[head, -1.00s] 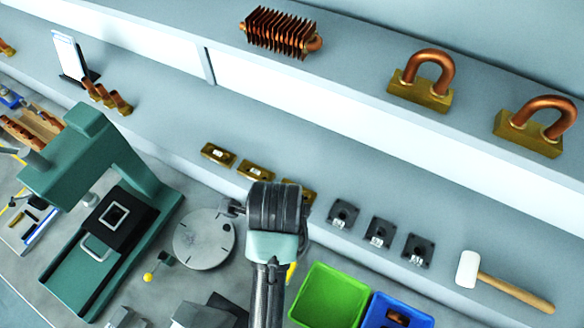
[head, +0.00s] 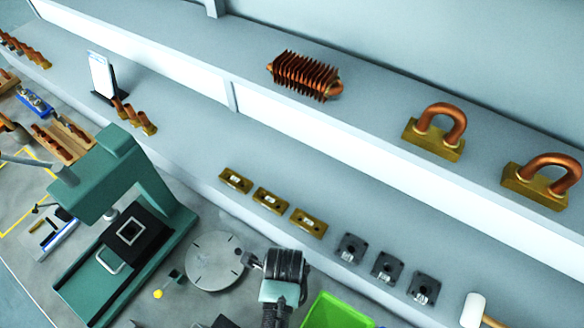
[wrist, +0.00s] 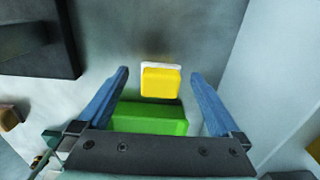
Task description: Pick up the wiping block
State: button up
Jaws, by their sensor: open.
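The wiping block (wrist: 161,82) shows in the wrist view as a small yellow block with a white layer along its far edge. It lies on the grey bench top, between the lines of my two blue fingers. My gripper (wrist: 160,75) is open, with one finger to each side of the block and nothing held. I cannot tell how far the fingertips are above the bench. In the head view my wrist is at the bottom centre; it hides the fingers, and the block is not visible there.
A green bin (head: 337,312) stands right of my wrist. A round grey disc (head: 215,262) and a green press (head: 130,210) are to the left. Brass plates (head: 270,200) and dark square parts (head: 387,267) line the lower shelf behind. A mallet (head: 474,310) lies at the right.

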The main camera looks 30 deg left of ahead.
jog(key=shift+f, duration=0.95)
jog(key=c, duration=1.4)
